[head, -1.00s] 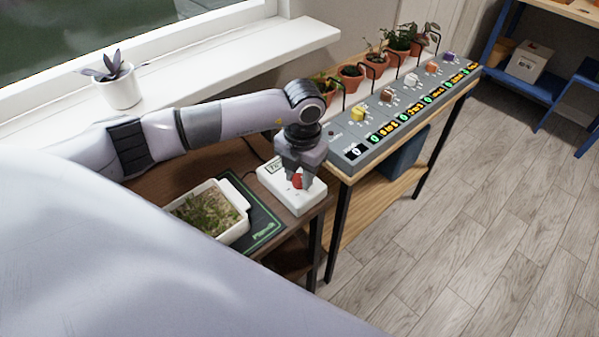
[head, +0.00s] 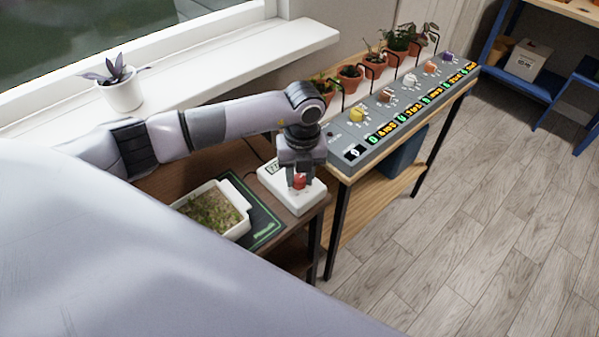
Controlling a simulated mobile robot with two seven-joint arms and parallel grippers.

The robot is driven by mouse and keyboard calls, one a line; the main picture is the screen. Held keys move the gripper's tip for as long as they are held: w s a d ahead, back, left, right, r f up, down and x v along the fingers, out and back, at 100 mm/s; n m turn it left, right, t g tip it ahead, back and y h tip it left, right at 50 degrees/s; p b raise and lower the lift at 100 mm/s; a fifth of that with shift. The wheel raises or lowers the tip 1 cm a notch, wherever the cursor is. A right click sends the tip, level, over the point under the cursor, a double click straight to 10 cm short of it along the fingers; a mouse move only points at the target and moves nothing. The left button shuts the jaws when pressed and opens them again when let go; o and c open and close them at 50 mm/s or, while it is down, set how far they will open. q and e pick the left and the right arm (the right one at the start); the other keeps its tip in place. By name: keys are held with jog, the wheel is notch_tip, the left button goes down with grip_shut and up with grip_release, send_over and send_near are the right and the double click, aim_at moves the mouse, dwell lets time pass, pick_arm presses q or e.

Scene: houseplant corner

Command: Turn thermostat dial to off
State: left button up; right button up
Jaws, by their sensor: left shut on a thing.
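The thermostat (head: 306,201) is a white box with a small display on its left, lying on the brown table. Its red dial (head: 299,181) shows between my left gripper's fingers. My left gripper (head: 299,184) points down over the box and is shut on the red dial. The dial's pointer and marks are too small and too covered to read. My right gripper is not in view.
A white tray of seedlings (head: 243,225) sits on a dark green mat (head: 266,232) left of the thermostat. A grey panel with coloured knobs (head: 377,143) stands to the right, with potted plants (head: 350,78) behind. A white-potted plant (head: 123,95) stands on the windowsill.

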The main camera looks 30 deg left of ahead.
aim_at(301, 178)
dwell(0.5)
pick_arm(q)
jog(key=o, duration=1)
jog(key=shift+o, duration=0.2)
jog(key=shift+w+d+r, duration=0.1)
jog(key=shift+r, duration=3.5)
